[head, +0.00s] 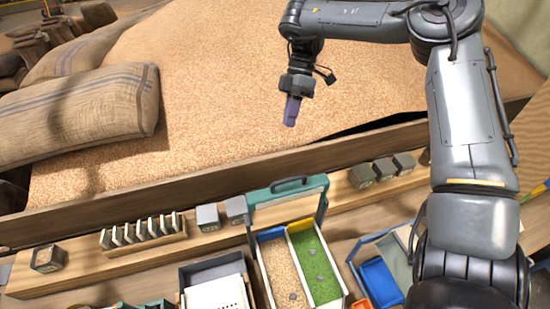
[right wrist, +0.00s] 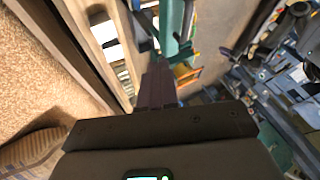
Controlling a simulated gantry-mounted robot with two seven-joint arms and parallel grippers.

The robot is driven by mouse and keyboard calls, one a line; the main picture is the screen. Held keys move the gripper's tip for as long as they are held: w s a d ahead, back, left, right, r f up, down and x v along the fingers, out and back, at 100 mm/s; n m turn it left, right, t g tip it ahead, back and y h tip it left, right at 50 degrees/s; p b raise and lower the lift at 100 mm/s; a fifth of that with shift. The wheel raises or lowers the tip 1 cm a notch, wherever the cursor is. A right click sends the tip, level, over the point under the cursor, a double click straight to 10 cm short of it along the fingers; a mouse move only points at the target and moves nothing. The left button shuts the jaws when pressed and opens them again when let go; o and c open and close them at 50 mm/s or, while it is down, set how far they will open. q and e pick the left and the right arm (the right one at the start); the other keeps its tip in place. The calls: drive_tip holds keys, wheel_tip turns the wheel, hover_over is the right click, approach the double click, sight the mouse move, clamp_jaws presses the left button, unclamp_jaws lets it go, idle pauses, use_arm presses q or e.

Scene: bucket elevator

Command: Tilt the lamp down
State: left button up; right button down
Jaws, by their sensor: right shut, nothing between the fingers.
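I cannot make out a lamp in either view. My right gripper (head: 291,112) hangs over the grain heap (head: 210,75), its purple-grey fingers pointing down and closed together with nothing between them. The same shut fingers show in the right wrist view (right wrist: 158,85). The right arm comes in from the right and reaches across the top of the head view. My left gripper is in neither view.
A wooden beam (head: 180,180) edges the grain. Below it are a slotted wooden rack (head: 143,235), grey blocks (head: 208,217), a green-handled case with a green-bottomed compartment (head: 315,262), and a blue tray (head: 380,283). Filled sacks (head: 80,118) lie at the left.

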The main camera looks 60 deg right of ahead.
use_arm(q)
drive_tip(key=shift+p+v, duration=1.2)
drive_tip(key=shift+p, duration=0.05)
use_arm(e)
hover_over(289, 188)
drive_tip(key=w+d, duration=0.2)
drive_tip(key=d, duration=0.1)
wheel_tip(289, 188, down, 9)
drive_tip(key=shift+a, duration=0.2)
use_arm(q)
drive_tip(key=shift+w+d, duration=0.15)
use_arm(e)
drive_tip(key=shift+f, duration=0.1)
